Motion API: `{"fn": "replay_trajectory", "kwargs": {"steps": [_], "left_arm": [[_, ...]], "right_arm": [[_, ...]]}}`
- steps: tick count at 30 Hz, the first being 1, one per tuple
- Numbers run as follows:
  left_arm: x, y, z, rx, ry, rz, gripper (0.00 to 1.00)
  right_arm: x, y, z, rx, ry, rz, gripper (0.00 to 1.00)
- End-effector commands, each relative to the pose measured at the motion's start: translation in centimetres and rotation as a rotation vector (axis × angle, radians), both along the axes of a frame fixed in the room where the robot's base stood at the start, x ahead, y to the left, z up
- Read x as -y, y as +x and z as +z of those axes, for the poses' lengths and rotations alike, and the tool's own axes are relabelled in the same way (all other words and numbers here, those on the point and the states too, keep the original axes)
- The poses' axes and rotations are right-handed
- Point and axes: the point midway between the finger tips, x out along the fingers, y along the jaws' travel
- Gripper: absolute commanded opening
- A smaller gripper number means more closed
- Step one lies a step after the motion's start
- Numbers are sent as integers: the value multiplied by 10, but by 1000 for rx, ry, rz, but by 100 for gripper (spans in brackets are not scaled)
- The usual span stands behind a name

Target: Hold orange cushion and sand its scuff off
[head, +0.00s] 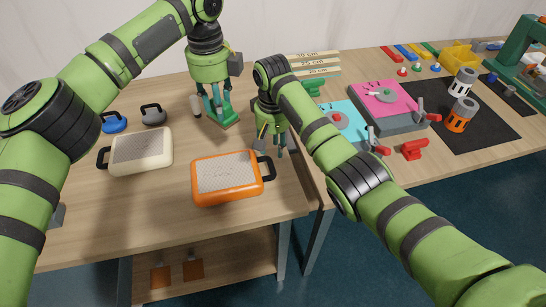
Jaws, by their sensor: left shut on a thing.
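The orange cushion (228,193) lies on the near part of the wooden table, with a grey speckled top and a dark handle at its right end. I cannot make out a separate scuff mark on it. My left gripper (218,111) is shut on a green block (224,121), behind the cushion and apart from it. My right gripper (272,146) points down just behind the cushion's right handle (266,167). Its fingers look spread, with nothing seen between them. My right forearm crosses the view to the right of the cushion.
A cream cushion (142,151) lies left of the orange one. A blue block (115,123) and a grey block (153,115) with handles stand behind it. A second table at right holds a pink-topped box (387,98), a black mat (500,127) and small tools. The front left tabletop is clear.

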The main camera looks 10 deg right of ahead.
Motion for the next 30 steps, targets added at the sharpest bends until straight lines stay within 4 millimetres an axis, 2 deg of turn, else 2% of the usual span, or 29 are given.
{"fn": "replay_trajectory", "kwargs": {"steps": [1, 6, 12, 18, 25, 26, 27, 28, 30], "left_arm": [[0, 0, 0, 1, -1, 0, 11], [0, 0, 0, 1, -1, 0, 11], [0, 0, 0, 1, -1, 0, 11], [0, 0, 0, 1, -1, 0, 11], [0, 0, 0, 1, -1, 0, 11], [0, 0, 0, 1, -1, 0, 11], [0, 0, 0, 1, -1, 0, 11], [0, 0, 0, 1, -1, 0, 11], [0, 0, 0, 1, -1, 0, 11]], "right_arm": [[1, -1, -12, -5, -2, -1, 39], [1, -1, -43, -4, -2, 0, 39], [1, 0, -69, -2, -1, 0, 39], [0, 0, -78, 2, 0, 0, 39], [0, 0, -78, 2, 0, 1, 39], [0, 0, -78, 2, 0, 1, 31], [0, 0, -78, 2, 0, 1, 15], [0, 0, -78, 2, 0, 1, 3], [0, 0, -78, 2, 0, 1, 0]]}}
